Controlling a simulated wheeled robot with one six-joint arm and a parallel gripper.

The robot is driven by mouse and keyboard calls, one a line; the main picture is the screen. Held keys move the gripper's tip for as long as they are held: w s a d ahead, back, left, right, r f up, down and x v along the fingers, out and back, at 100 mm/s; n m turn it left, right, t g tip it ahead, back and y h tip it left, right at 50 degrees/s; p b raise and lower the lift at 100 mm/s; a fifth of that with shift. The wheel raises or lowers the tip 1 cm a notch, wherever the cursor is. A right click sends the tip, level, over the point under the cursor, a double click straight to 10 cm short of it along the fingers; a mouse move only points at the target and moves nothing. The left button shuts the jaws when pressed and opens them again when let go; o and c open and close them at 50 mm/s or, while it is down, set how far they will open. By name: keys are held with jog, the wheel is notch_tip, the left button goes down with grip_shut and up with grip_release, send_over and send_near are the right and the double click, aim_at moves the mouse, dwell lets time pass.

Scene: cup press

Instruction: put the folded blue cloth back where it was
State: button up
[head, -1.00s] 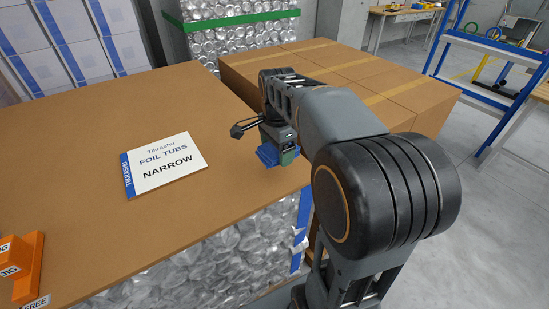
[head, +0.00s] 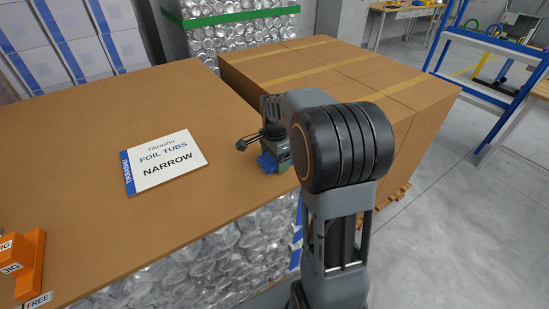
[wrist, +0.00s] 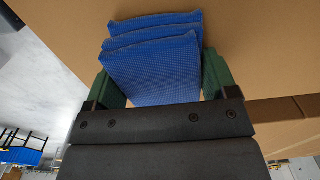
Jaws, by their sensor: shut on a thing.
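The folded blue cloth (wrist: 152,65) fills the space between the green fingers of my gripper (wrist: 160,80) in the wrist view. My gripper is shut on it. In the head view the cloth (head: 267,162) shows as a small blue patch below my gripper (head: 272,163), near the right edge of the brown cardboard top (head: 100,100). My arm hides part of the gripper there. I cannot tell whether the cloth touches the cardboard top.
A white "Foil Tubs Narrow" sign (head: 165,163) lies left of my gripper. Orange blocks (head: 30,265) stand at the near left corner. Large cardboard boxes (head: 330,75) stand behind my arm. The cardboard top between sign and gripper is clear.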

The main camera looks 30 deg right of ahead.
jog(key=o, duration=0.4)
jog(key=shift+f, duration=0.15)
jog(key=o, duration=0.4)
notch_tip(320, 180, up, 12)
jog(key=s+a+f+n+t, duration=0.1)
jog(key=s+a+f+n, duration=0.2)
jog(key=s+a+n, duration=0.2)
jog(key=s+a+f+n+t, duration=0.2)
jog(key=s+a+f+n, duration=0.2)
jog(key=s+n, duration=0.7)
jog(key=shift+a+n+t+p, duration=0.3)
jog(key=shift+a+n, duration=0.1)
jog(key=shift+s+r, duration=0.1)
